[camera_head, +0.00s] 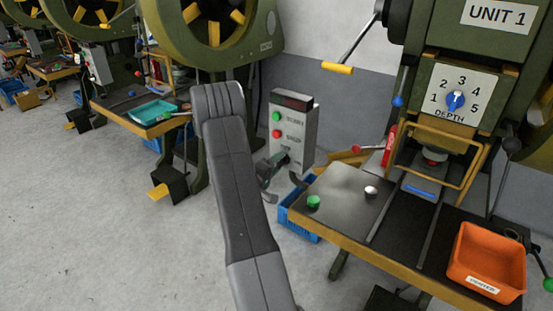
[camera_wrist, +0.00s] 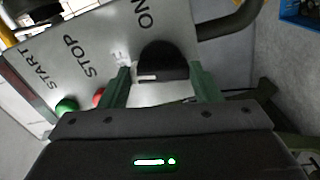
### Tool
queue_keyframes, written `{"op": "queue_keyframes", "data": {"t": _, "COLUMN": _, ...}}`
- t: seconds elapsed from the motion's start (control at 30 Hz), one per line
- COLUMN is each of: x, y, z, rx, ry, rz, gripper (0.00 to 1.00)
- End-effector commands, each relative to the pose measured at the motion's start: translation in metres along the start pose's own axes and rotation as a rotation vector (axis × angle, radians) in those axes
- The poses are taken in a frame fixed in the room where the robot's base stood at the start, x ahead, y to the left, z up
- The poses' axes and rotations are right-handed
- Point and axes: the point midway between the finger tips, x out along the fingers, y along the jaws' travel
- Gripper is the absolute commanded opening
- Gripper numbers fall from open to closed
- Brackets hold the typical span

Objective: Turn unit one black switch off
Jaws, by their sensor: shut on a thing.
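The black switch (camera_wrist: 165,60) is a dark rounded knob on the grey control box (camera_head: 306,130) beside the unit one press. In the wrist view the letters ON stand above it, and a partly hidden label ending in F is to its left. A short white mark shows near the knob's lower edge; which label it points at is hard to tell. My gripper (camera_wrist: 160,72) has its two green fingers on either side of the knob, shut on it. In the head view my gripper (camera_head: 272,168) is at the lower part of the box, partly hidden by my arm.
A green START button (camera_head: 277,116) and a red STOP button (camera_head: 277,133) are on the same panel, close to the left finger in the wrist view. A curved dark guard bar (camera_wrist: 236,22) is near the knob. The press table (camera_head: 335,200) and a blue crate (camera_head: 297,222) are close by.

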Motion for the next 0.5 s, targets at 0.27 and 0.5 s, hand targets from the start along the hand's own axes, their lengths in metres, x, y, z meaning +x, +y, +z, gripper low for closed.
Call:
{"op": "queue_keyframes", "data": {"t": 0.27, "x": -0.0005, "y": 0.0005, "z": -0.0004, "rx": -0.155, "ry": 0.001, "rz": -0.003, "gripper": 0.34}}
{"op": "queue_keyframes", "data": {"t": 0.5, "x": -0.0005, "y": -0.0009, "z": -0.0003, "rx": -0.214, "ry": 0.001, "rz": -0.003, "gripper": 0.34}}
